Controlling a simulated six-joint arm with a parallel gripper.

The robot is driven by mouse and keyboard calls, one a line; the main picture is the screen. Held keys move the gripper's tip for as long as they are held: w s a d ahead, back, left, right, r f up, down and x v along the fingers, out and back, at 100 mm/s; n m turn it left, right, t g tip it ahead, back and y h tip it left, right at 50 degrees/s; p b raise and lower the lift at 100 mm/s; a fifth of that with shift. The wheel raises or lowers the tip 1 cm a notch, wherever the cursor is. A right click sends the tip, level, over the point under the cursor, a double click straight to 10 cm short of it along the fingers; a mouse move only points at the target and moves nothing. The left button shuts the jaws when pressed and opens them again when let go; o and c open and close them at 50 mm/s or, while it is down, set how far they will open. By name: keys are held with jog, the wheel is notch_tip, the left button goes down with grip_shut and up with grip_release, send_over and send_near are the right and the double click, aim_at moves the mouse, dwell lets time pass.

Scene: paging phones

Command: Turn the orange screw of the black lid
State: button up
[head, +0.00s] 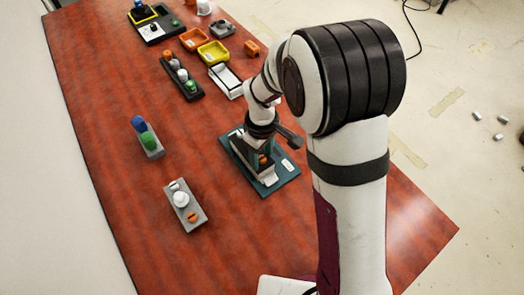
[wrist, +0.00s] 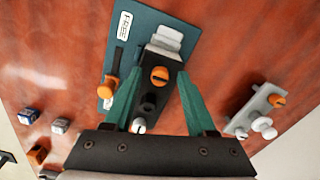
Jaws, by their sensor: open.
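The black lid (wrist: 168,93) is a long dark piece on a teal board (wrist: 146,32) in the wrist view. Its orange slotted screw (wrist: 160,75) sits between the fingertips of my gripper (wrist: 159,82), apart from both green fingers. A dark knob and a white screw (wrist: 138,126) show further down the lid, near my gripper's body. A second orange piece (wrist: 105,91) lies left of the left finger, at the end of a dark strip. In the head view my gripper hangs over the teal board (head: 284,180), and my arm hides part of the lid.
A grey block (head: 178,192) with a white knob and an orange screw stands apart; it also shows in the wrist view (wrist: 242,119). A grey block with blue and green knobs (head: 148,138) stands left. Yellow (head: 213,52) and orange trays are further back. Wood between is clear.

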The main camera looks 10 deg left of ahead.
aim_at(262, 158)
notch_tip(262, 158, up, 16)
jog(key=shift+f, duration=0.1)
dwell(0.4)
jog(key=s+d+m+y, duration=0.1)
jog(key=s+d+m, duration=0.5)
jog(key=s+m, duration=0.3)
jog(key=s+d+m, duration=0.6)
jog(key=s+m, duration=0.2)
jog(key=s, duration=0.3)
jog(key=shift+s+d+f+m+y, duration=0.25)
jog(key=shift+s+d+m+y, duration=0.05)
jog(key=shift+d+m+y, duration=0.1)
